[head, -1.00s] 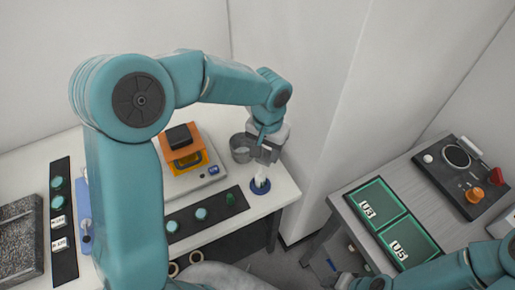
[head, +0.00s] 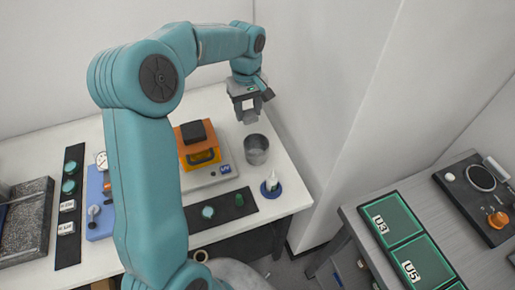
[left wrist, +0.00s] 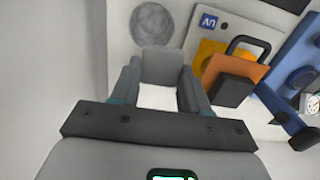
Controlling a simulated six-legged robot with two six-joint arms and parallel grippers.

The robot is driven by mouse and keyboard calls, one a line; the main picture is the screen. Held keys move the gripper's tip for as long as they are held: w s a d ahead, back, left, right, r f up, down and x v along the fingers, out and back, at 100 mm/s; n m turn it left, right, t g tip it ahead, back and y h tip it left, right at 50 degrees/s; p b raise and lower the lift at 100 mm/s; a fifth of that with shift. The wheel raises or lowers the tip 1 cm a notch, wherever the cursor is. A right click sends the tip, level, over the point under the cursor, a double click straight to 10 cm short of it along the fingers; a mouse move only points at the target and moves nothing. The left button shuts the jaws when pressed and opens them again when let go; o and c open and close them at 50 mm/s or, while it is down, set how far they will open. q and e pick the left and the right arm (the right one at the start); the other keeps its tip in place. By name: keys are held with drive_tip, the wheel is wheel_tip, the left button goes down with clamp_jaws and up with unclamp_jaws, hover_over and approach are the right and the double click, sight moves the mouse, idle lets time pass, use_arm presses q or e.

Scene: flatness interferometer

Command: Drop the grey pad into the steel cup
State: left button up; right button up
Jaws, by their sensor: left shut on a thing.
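My left gripper (head: 248,112) is raised above the white table, just behind the steel cup in the head view. It points down and is shut on the grey pad (left wrist: 161,66), a small grey block between the fingertips in the left wrist view. The steel cup (head: 256,150) stands upright on the table, right of the scale, its open top showing. My right gripper is out of view.
An orange and black weight (head: 195,142) sits on the scale (head: 223,172) left of the cup. A white-tipped item on a blue round base (head: 270,189) stands in front of the cup. Walls rise close behind and to the right. Green trays (head: 396,222) lie on the right-hand table.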

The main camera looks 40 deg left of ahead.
use_arm(q)
wheel_tip(320, 180, down, 6)
drive_tip(key=b, duration=0.4)
drive_tip(key=shift+w, duration=0.1)
drive_tip(key=shift+a, duration=0.1)
drive_tip(key=o, duration=1)
drive_tip(key=shift+r, duration=0.1)
wheel_tip(320, 180, up, 16)
drive_tip(key=shift+r+p, duration=0.15)
drive_tip(key=shift+p, duration=0.15)
